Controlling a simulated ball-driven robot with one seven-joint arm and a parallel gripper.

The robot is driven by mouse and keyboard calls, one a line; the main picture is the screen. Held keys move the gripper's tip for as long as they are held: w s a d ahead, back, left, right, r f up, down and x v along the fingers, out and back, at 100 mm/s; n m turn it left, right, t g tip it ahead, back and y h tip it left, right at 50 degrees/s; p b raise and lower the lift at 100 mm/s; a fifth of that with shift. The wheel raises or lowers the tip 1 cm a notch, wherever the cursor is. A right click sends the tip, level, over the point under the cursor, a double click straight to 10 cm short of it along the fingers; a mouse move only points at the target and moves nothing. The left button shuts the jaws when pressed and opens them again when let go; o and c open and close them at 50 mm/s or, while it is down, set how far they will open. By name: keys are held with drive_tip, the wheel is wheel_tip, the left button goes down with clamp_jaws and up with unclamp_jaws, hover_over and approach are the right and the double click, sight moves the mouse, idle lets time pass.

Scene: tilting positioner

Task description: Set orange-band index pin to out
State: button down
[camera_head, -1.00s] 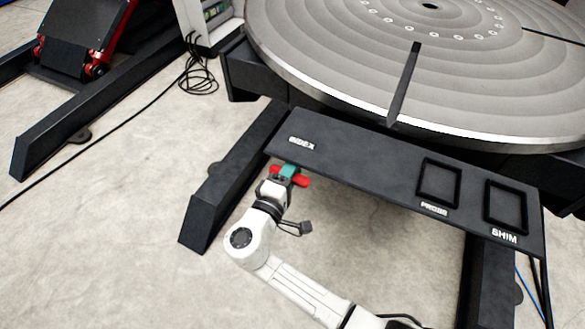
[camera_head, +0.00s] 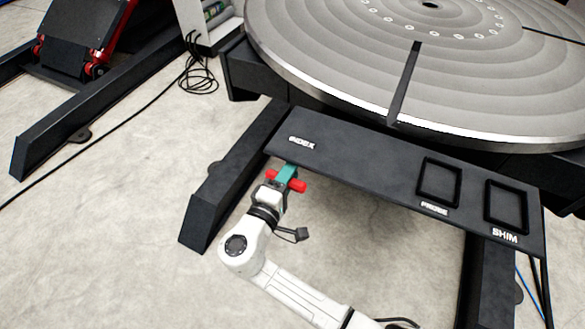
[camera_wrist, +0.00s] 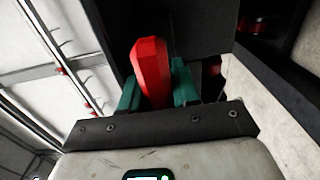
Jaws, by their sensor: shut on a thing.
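The index pin shows as a red crossbar handle (camera_head: 299,186) just in front of the dark panel's left end, under the white INDEX label (camera_head: 302,143). My gripper (camera_head: 286,178), with teal fingers, is shut on the middle of this handle. In the wrist view, the red handle (camera_wrist: 151,72) stands between the teal fingers (camera_wrist: 157,88). The pin's shaft and any orange band are hidden by the fingers and the panel. I cannot tell how deep the pin sits.
The dark panel (camera_head: 370,165) carries two framed recesses on its right, the right one labelled SHIM (camera_head: 505,237). A large grey round table (camera_head: 350,70) lies above it. Dark support legs (camera_head: 228,190) stand at both sides. Floor to the left is open, with a black cable.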

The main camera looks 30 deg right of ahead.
drive_tip(key=shift+v, duration=1.2)
drive_tip(key=c, duration=1.2)
unclamp_jaws()
drive_tip(key=b+v, duration=0.1)
drive_tip(key=v, duration=1)
drive_tip(key=shift+f, duration=0.1)
drive_tip(key=s+d+f+m+g+y+p, duration=0.1)
drive_tip(key=s+d+f+m+g+y, duration=0.15)
drive_tip(key=s+d+f+g, duration=0.35)
drive_tip(key=s+d+f+m+g+y+p, duration=0.1)
drive_tip(key=s+d+f+m+g+y, duration=0.2)
drive_tip(key=d, duration=0.5)
drive_tip(key=s+d+r+m+y+p, duration=0.1)
drive_tip(key=s+d+y, duration=0.1)
drive_tip(key=s+y, duration=0.2)
drive_tip(key=s+d+r+m+y+p, duration=0.1)
drive_tip(key=s+d+y, duration=0.1)
drive_tip(key=s+y, duration=0.3)
drive_tip(key=s, duration=0.4)
drive_tip(key=shift+d+r+g, duration=0.25)
drive_tip(key=shift+r+g, duration=0.05)
drive_tip(key=shift+r, duration=0.1)
